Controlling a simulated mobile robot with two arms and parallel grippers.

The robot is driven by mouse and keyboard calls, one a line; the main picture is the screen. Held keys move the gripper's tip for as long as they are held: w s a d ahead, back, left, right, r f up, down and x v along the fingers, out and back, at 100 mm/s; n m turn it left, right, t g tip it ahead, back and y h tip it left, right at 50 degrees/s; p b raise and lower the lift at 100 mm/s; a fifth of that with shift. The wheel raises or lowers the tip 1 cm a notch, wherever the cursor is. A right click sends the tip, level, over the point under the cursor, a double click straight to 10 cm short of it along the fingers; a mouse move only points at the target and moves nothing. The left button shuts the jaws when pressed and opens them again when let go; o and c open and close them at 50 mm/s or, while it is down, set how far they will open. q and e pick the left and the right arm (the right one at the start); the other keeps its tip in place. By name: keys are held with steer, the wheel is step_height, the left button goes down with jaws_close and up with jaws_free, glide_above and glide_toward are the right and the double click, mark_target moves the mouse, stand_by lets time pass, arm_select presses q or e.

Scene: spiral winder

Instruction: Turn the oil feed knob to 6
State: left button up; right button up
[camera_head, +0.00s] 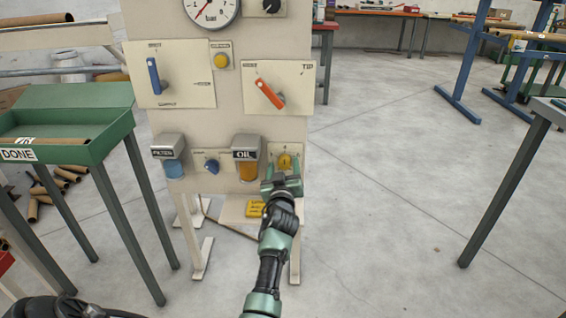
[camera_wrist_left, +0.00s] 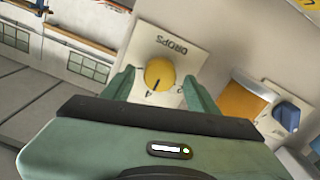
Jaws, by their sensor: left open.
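The oil feed knob is a round yellow knob (camera_head: 285,161) on a small cream plate at the lower right of the panel, right of the OIL unit (camera_head: 246,155). In the left wrist view the knob (camera_wrist_left: 160,73) sits on the plate marked DROPS, which appears upside down. My left gripper (camera_head: 283,181) is open at the plate. In the left wrist view its two green fingers stand on either side of the knob, with visible gaps. My right gripper is not in view.
A small blue knob (camera_head: 211,166) and the FILTER unit (camera_head: 168,147) lie to the left. Above are blue (camera_head: 154,76) and orange (camera_head: 269,93) levers, a yellow button (camera_head: 221,61) and a gauge (camera_head: 212,8).

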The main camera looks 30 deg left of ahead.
arm_select(q)
steer(key=shift+w, duration=0.2)
steer(key=shift+r, duration=0.1)
jaws_close()
